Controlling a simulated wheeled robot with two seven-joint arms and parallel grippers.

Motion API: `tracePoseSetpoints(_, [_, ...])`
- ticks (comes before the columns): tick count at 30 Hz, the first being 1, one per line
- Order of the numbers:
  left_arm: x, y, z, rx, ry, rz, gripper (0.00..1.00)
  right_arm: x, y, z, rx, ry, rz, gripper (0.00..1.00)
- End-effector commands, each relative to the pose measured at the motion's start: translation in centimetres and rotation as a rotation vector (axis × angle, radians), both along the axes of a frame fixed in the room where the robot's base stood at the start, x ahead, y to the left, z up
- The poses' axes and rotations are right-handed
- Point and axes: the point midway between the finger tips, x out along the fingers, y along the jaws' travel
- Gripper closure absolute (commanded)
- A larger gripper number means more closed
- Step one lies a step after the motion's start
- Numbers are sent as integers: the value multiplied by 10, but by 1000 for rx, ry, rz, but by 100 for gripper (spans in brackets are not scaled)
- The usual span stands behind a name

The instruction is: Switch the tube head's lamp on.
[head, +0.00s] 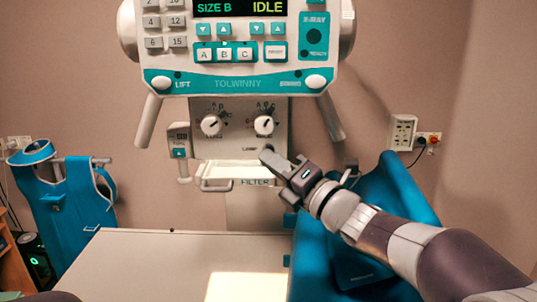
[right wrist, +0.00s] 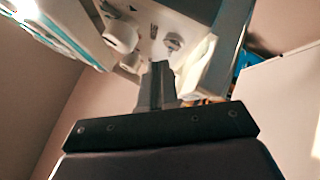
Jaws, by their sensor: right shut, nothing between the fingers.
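The tube head (head: 239,108) hangs at the top middle of the head view, with a teal and white panel above a grey box with two white knobs. A small "LAMP" label (head: 250,149) sits below the right knob (head: 264,125). My right gripper (head: 268,156) is shut and empty, its tips at the box's lower right, just beside the label. They cover what is behind them, and I cannot tell whether they touch. In the right wrist view the shut fingers (right wrist: 157,85) point at the box face, near the knobs (right wrist: 121,36). My left gripper is not in view.
A pale table (head: 175,262) lies below, with a bright rectangle of light (head: 247,287) on it. A white filter rail (head: 232,172) runs just under the box. A blue chair-like thing (head: 405,180) stands behind my right arm. A blue apron (head: 75,205) hangs at left.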

Motion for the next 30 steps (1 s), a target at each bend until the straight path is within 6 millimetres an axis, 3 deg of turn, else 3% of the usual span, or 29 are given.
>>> tracePoseSetpoints(5, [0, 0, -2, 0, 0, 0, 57, -2, 0, -1, 0, -1, 0, 100])
tracePoseSetpoints(20, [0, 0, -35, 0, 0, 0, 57, -48, 0, -1, 0, -2, 1, 100])
tracePoseSetpoints(30, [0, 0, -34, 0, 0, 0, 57, -50, 0, 0, 0, 0, 0, 100])
